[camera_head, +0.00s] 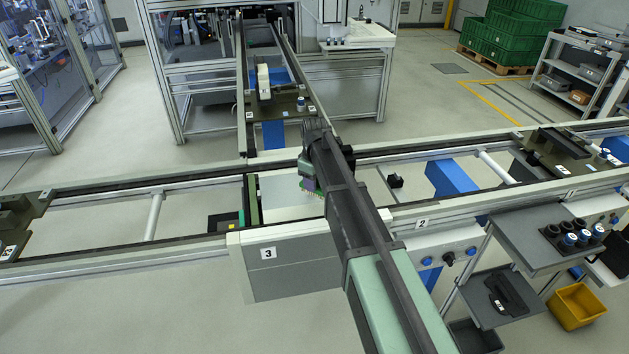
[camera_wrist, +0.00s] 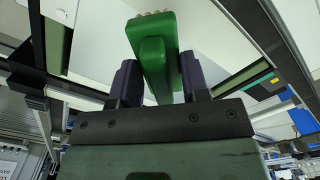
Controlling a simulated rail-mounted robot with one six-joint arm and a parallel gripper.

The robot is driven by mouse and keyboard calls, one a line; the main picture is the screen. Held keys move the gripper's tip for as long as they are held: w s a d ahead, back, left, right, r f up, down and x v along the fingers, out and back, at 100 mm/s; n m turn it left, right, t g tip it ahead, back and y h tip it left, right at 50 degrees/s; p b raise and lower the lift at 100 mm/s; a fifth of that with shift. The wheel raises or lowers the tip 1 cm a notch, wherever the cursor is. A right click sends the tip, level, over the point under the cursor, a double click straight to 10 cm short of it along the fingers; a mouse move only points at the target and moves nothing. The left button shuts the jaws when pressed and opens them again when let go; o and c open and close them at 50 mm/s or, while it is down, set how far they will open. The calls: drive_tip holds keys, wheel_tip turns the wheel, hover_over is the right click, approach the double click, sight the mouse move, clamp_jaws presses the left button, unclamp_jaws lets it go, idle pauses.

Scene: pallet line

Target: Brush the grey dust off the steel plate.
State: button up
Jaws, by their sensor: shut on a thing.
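My gripper (camera_head: 309,183) is over the conveyor junction in the head view, partly hidden by my arm. In the wrist view my gripper (camera_wrist: 159,74) is shut on a green brush (camera_wrist: 152,58), with one dark finger on each side of its handle. Pale bristle tips show at the brush's far end. A pale flat surface (camera_head: 280,200), which looks like the steel plate, lies below and beside the brush. I cannot tell whether the bristles touch it. No grey dust can be made out.
Conveyor rails run left and right of the junction, and another line (camera_head: 272,90) leads away behind it. A small black block (camera_head: 395,181) stands right of my arm. A grey shelf (camera_head: 535,235) with cups and a yellow bin (camera_head: 577,305) are at the right.

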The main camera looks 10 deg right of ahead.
drive_tip(key=shift+r+p, duration=0.5)
drive_tip(key=shift+r, duration=0.5)
wheel_tip(320, 180, up, 3)
drive_tip(key=p, duration=0.3)
drive_tip(key=shift+r, duration=0.15)
